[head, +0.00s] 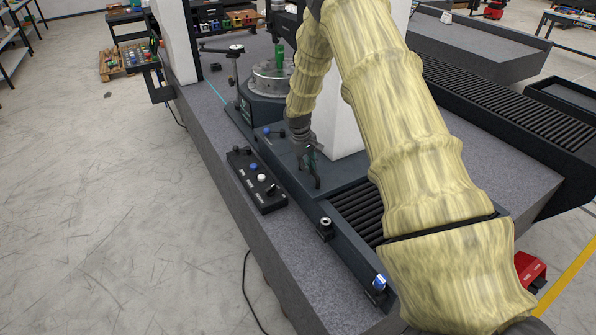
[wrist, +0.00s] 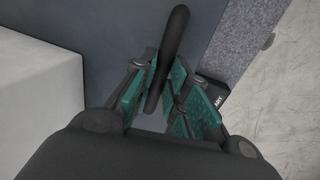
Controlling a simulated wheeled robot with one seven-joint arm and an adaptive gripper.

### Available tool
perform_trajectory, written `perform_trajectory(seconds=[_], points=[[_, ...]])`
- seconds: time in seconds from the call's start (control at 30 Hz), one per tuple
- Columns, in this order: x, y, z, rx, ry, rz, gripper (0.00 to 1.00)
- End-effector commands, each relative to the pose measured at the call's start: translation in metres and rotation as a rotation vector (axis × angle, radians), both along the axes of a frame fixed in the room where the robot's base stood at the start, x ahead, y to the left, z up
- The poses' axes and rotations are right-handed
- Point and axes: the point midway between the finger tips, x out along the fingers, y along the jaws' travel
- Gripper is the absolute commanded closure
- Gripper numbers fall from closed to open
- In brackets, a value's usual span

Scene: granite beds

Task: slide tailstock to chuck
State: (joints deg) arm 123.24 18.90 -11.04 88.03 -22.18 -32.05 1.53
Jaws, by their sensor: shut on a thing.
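My gripper (head: 310,157) points down in front of the tailstock's white body (head: 346,143), which stands on a dark base, partly hidden by my arm. The gripper is shut on a black handle (head: 316,180) at the front of that base. In the wrist view the teal pads of my gripper (wrist: 160,95) close around this curved black handle (wrist: 178,35), with the white body (wrist: 40,100) to the left. The chuck (head: 267,80) is a round grey metal disc on a dark base farther back along the bed, apart from the tailstock. A green item stands upright by it.
A black control box (head: 256,180) with several knobs lies on the granite bed (head: 285,235) left of the gripper. Ribbed black bellows (head: 357,213) lie in front of the tailstock. A blue-topped knob (head: 380,283) sits near the front. A dial gauge (head: 235,50) stands by the chuck.

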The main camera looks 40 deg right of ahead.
Motion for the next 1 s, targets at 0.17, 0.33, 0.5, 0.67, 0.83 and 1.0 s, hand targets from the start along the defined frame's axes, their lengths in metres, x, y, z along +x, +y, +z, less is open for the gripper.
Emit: perform_trajectory(seconds=[0.17,0.33,0.5,0.67,0.83,1.0], points=[[0.004,-0.002,0.003,-0.003,-0.008,0.000,1.00],[0.005,0.000,0.003,-0.003,-0.010,0.002,0.73],[0.004,0.000,0.002,-0.003,-0.008,0.002,0.63],[0.003,0.000,0.002,-0.002,-0.006,0.001,0.63],[0.004,0.001,0.009,-0.003,-0.007,0.001,0.63],[0.005,0.006,0.033,-0.003,-0.009,0.002,0.63]])
